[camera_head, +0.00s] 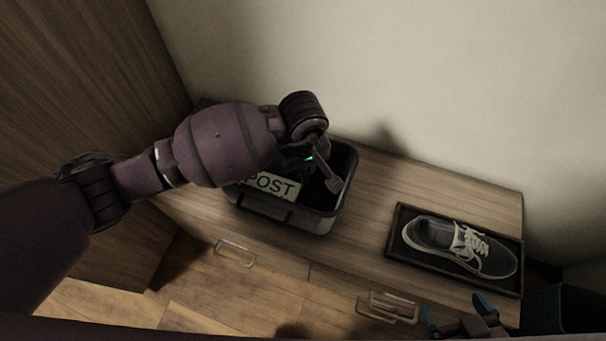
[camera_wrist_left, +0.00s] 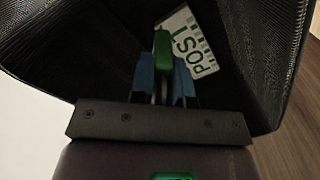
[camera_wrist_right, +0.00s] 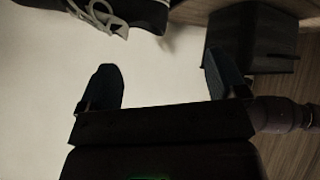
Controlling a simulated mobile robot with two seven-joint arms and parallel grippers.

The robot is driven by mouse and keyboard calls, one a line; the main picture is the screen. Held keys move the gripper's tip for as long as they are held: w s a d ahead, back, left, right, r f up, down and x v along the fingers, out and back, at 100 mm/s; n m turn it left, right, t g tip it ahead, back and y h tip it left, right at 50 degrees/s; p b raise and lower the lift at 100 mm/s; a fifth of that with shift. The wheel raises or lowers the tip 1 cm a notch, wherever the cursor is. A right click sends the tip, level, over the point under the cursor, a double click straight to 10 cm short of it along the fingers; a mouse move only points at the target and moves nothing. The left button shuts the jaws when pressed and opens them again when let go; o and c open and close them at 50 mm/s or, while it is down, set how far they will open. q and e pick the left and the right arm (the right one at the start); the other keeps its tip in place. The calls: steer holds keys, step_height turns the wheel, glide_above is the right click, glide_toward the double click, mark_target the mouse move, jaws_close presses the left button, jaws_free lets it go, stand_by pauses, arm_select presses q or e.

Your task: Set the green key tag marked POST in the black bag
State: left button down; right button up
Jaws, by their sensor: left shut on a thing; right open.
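My left gripper (camera_head: 322,168) is over the dark open basin (camera_head: 322,222) on the cabinet top, with its fingertips within the rim outline. In the left wrist view its blue fingers (camera_wrist_left: 163,78) are shut on a green tag (camera_wrist_left: 162,48). The inside of a black container with fine-textured walls (camera_wrist_left: 262,50) surrounds it; I cannot tell if this is the bag. Any lettering on the held green piece is hidden. My right gripper (camera_wrist_right: 163,88) is open and empty.
A grey shoe (camera_head: 455,245) sits in a black tray (camera_head: 398,236) on the right of the wooden cabinet top (camera_head: 372,190). A dark box (camera_head: 562,305) stands at lower right. The wall is behind. Drawer handles (camera_head: 236,254) project at the front.

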arm_select(q)
step_height(320, 180, down, 5)
steer(key=shift+s+r+b, duration=0.1)
steer(key=shift+s+b, duration=0.05)
steer(key=shift+b, duration=0.55)
steer(key=shift+f, duration=0.4)
arm_select(e)
steer(key=shift+w+a, duration=0.2)
steer(key=shift+w, duration=0.05)
steer(key=shift+f, duration=0.15)
arm_select(q)
steer(key=c, duration=1.1)
jaws_free()
